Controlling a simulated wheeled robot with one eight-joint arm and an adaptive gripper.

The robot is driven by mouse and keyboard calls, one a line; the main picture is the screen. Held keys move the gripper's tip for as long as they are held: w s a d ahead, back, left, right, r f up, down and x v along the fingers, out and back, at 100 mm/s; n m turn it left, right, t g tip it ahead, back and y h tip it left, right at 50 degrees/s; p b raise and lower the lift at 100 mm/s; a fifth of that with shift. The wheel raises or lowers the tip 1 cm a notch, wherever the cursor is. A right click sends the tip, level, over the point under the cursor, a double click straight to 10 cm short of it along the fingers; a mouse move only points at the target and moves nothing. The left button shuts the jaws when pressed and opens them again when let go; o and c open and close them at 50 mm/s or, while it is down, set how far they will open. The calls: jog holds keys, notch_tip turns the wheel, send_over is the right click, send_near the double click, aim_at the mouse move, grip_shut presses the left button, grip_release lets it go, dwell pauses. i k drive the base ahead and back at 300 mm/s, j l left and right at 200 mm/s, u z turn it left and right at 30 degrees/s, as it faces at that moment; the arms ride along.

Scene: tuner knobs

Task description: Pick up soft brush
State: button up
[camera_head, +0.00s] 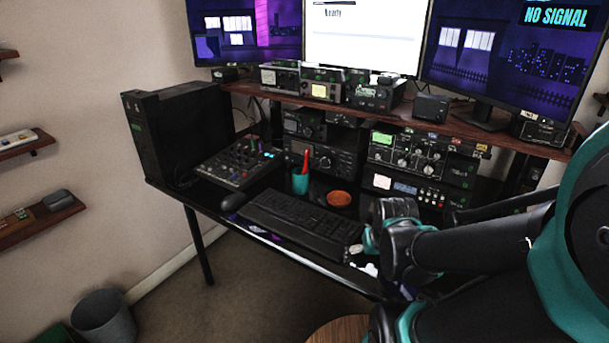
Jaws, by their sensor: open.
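A teal cup (300,182) stands on the desk behind the keyboard, with a thin red item (305,161) sticking up out of it. The red item may be the handle of the soft brush; its lower part is hidden in the cup, and I cannot make out any bristles. My arm reaches in from the right. My gripper (357,253) is at the right end of the keyboard, small and partly hidden by my own arm links. It is open and apart from the cup, to its right and nearer the desk's front edge.
A black keyboard (295,225) lies in front of the cup. An orange round dish (339,198) sits right of it. A mixer (238,162) and black computer case (180,128) stand left. Radio gear (424,155) fills the back under the shelf (480,125).

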aim_at(306, 170)
jog(key=j, duration=0.6)
jog(key=i+j, duration=0.15)
jog(key=j, duration=1.05)
jog(key=z, duration=1.6)
jog(key=j, duration=0.1)
